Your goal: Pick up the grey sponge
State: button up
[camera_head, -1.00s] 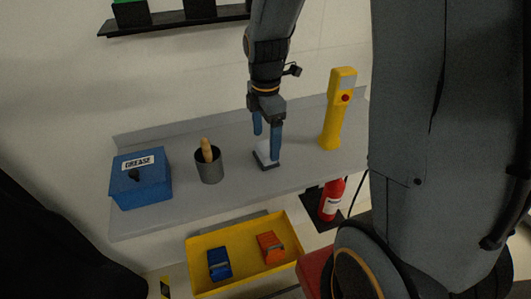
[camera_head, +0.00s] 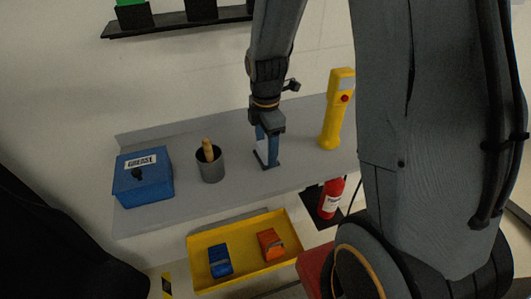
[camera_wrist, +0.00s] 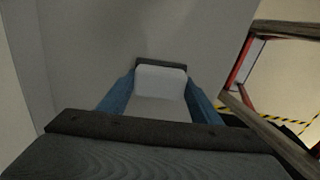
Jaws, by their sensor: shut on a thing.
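The grey sponge (camera_head: 262,154) is a pale grey block with a dark layer at its base. It stands on the grey shelf top (camera_head: 230,187), between a grey cup and a yellow handheld device. My gripper (camera_head: 267,157) reaches down over it, shut on it with a blue finger on either side. In the wrist view, the sponge's pale face and dark edge (camera_wrist: 160,80) show between the two blue fingers of my gripper (camera_wrist: 161,88). The fingers partly hide the sponge in the head view. I see no clear gap between it and the shelf.
A blue GREASE box (camera_head: 143,182) and the grey cup (camera_head: 210,169) with a wooden handle in it stand to the left. The yellow device (camera_head: 335,115) stands close on the right. Below are a yellow tray (camera_head: 245,232) and a red extinguisher (camera_head: 331,198).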

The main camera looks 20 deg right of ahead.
aim_at(266, 147)
jog(key=shift+r, duration=0.1)
notch_tip(266, 147, up, 10)
jog(key=shift+f+b, duration=0.1)
jog(key=shift+b, duration=0.95)
jog(key=shift+o, duration=1.4)
jog(key=shift+c, duration=0.7)
